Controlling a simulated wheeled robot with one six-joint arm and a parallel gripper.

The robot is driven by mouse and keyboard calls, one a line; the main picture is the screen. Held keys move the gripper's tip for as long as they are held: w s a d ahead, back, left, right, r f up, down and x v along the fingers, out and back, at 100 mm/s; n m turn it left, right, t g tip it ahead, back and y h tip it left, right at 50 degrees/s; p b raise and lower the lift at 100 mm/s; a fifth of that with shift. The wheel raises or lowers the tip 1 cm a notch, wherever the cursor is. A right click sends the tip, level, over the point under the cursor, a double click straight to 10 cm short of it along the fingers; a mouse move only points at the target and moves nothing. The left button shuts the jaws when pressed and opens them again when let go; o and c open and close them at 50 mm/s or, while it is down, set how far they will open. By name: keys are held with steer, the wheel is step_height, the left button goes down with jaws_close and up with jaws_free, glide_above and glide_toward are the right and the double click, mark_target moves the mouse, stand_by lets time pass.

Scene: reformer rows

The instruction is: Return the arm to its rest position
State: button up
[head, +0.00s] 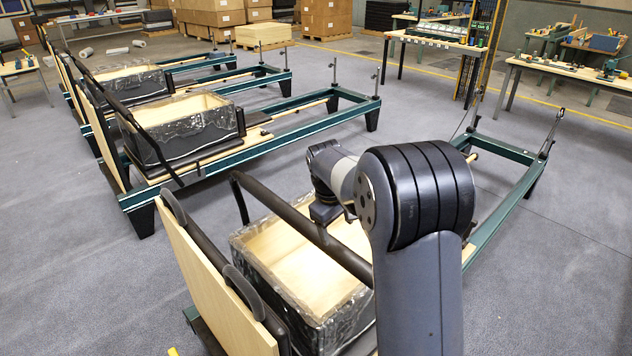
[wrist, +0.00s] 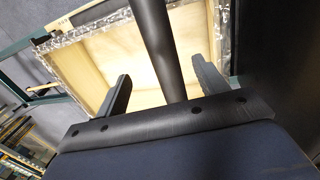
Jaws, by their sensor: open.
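My arm (head: 415,270) reaches out over the nearest reformer, with its wrist end low above the black foot bar (head: 310,235). In the wrist view my gripper (wrist: 161,67) is open, its two dark fingers well apart. The foot bar (wrist: 160,40) runs between the fingers in the picture; I cannot tell whether it lies between the jaws or beyond them. No object is gripped. In the head view the fingertips cannot be made out.
An open wooden box (head: 290,285) in torn plastic wrap sits on the near reformer, under the bar. The upright wooden board (head: 210,290) stands at its left. More reformers (head: 255,137) stand behind. Grey floor (head: 560,270) is clear at right.

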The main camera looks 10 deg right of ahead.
mark_target(338, 250)
steer(key=f, duration=0.3)
steer(key=d+f, duration=0.1)
steer(key=f, duration=0.3)
steer(key=w+f, duration=0.1)
steer(key=f, duration=0.2)
steer(key=shift+d+f+p, duration=0.15)
steer(key=shift+d+p, duration=0.2)
steer(key=shift+s+a, duration=0.15)
steer(key=shift+a, duration=0.2)
